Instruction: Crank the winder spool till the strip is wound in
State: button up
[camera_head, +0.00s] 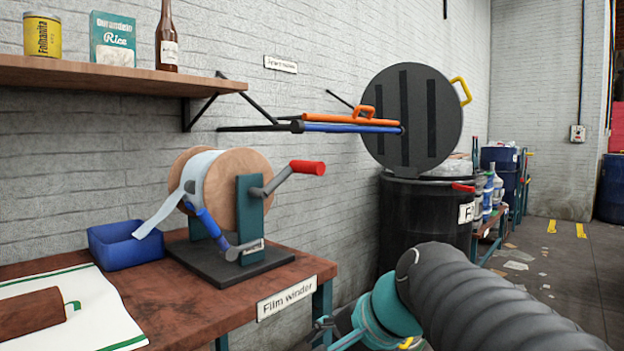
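The film winder stands on the table on a dark base plate (215,277). Its wooden spool (232,190) sits by a teal upright (249,215). A white strip (163,213) hangs from the spool down to the left, its lower end over a blue bin (125,247). A grey crank arm (280,181) runs up and right from the spool's side to a red grip (307,168). A second, blue grip (209,226) on a grey link is low at the front. My gripper (322,330) is at the bottom edge, right of the table corner, away from the winder; its fingers are mostly hidden.
A shelf (120,77) with a tin, box and bottle is above the winder. A white mat (95,310) with a brown block lies front left. A black drum (425,225) with raised lid stands behind; orange and blue bars project beside the lid.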

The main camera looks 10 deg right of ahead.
jog(key=w+d+r+m+t+y+b, duration=0.2)
jog(key=w+d+r+m+t+y, duration=0.15)
jog(key=w+r+m, duration=0.75)
jog(key=m+t+y+b, duration=0.1)
jog(key=m+t+y, duration=0.25)
jog(key=m, duration=0.35)
send_near(312, 169)
jog(key=x, duration=0.3)
jog(key=d+x, duration=0.1)
jog(key=x, duration=0.3)
jog(key=w+x, duration=0.1)
jog(key=x, duration=0.3)
jog(key=shift+w+f, duration=0.1)
jog(key=shift+w, duration=0.1)
grip_shut()
